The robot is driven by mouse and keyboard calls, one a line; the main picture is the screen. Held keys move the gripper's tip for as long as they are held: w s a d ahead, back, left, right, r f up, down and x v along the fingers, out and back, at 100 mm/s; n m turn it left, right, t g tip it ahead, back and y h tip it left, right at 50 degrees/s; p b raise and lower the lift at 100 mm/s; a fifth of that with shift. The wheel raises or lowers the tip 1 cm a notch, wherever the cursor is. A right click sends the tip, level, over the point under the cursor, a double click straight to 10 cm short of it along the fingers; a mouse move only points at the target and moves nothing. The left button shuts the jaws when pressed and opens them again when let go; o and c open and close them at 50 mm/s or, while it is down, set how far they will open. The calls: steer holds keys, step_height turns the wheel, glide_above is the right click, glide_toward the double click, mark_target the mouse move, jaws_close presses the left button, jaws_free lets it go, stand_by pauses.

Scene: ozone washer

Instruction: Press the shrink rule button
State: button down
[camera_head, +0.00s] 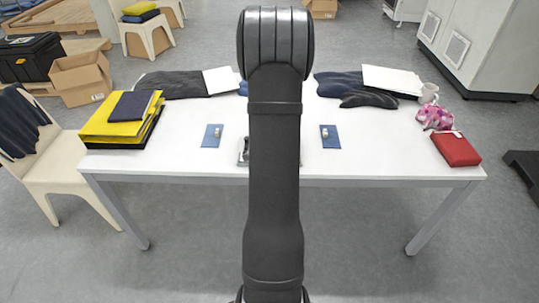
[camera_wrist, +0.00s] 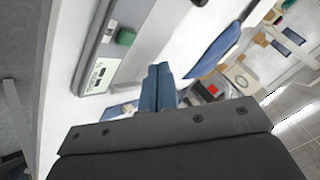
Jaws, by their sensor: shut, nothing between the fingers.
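A grey device (camera_wrist: 97,50) with a raised green button (camera_wrist: 126,37) and a white printed label (camera_wrist: 97,73) shows at the upper left of the wrist view. The label is too small to read, so I cannot tell whether the green button is the shrink rule button. My gripper (camera_wrist: 160,72) has its blue fingers together and empty, below and right of the green button in the picture, apart from it. In the head view my arm hides the gripper and most of the device; only a sliver of the device (camera_head: 243,151) shows at the table's front middle.
The white table (camera_head: 180,155) carries two blue plates with small metal parts, left (camera_head: 212,136) and right (camera_head: 330,137). Yellow and dark folders (camera_head: 105,125) lie at its left. A red box (camera_head: 456,149), a pink bundle (camera_head: 436,117) and a mug (camera_head: 429,93) stand at its right.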

steer(key=shift+f, duration=1.6)
stand_by(0.8)
steer(key=shift+f, duration=0.4)
steer(key=shift+f, duration=0.5)
stand_by(0.5)
steer(key=shift+r, duration=0.9)
steer(key=shift+r, duration=0.15)
steer(key=shift+r, duration=2.35)
